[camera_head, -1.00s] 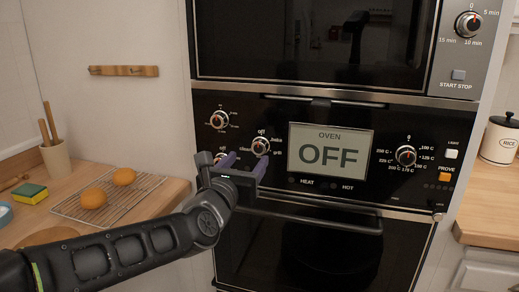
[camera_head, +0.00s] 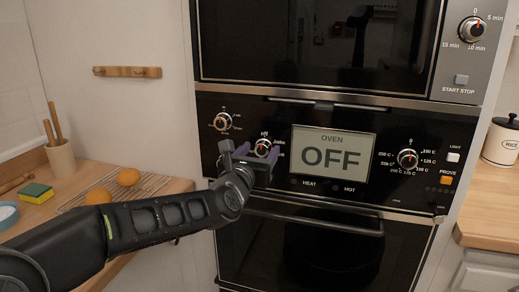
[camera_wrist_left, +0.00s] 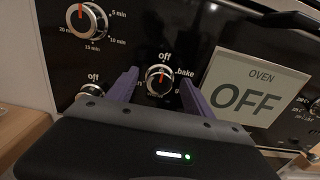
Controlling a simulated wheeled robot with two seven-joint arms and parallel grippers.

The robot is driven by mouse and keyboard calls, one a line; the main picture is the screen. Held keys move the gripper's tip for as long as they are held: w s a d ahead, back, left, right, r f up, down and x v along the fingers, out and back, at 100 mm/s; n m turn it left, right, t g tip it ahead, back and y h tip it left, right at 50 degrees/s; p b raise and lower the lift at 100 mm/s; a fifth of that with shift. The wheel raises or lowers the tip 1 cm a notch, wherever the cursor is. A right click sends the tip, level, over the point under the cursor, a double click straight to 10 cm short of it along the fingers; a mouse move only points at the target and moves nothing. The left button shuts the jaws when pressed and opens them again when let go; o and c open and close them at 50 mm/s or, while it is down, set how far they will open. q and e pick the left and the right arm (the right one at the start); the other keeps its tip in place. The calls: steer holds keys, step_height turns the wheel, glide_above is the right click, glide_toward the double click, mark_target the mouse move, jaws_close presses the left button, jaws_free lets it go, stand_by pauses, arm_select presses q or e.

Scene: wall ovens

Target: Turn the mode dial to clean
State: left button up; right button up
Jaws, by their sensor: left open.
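The mode dial (camera_head: 263,148) is a round silver knob with a red mark on the black oven panel. In the left wrist view the mode dial (camera_wrist_left: 159,80) has its red mark pointing up at "off", with "bake" printed to its right. The oven display (camera_head: 332,155) reads "OVEN OFF". My left gripper (camera_head: 251,150) is open at the panel, its purple fingers at the dial. In the left wrist view the left gripper (camera_wrist_left: 158,88) has one finger on each side of the dial; contact cannot be told. My right gripper is not in view.
A timer knob (camera_head: 222,121) is up left of the dial, and a temperature knob (camera_head: 407,158) is right of the display. The oven handle (camera_head: 315,222) runs below. A counter with buns on a rack (camera_head: 128,177) is at left.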

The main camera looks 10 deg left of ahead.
arm_select(q)
steer(key=shift+c, duration=0.3)
jaws_close()
stand_by(0.4)
steer(key=shift+f, duration=0.1)
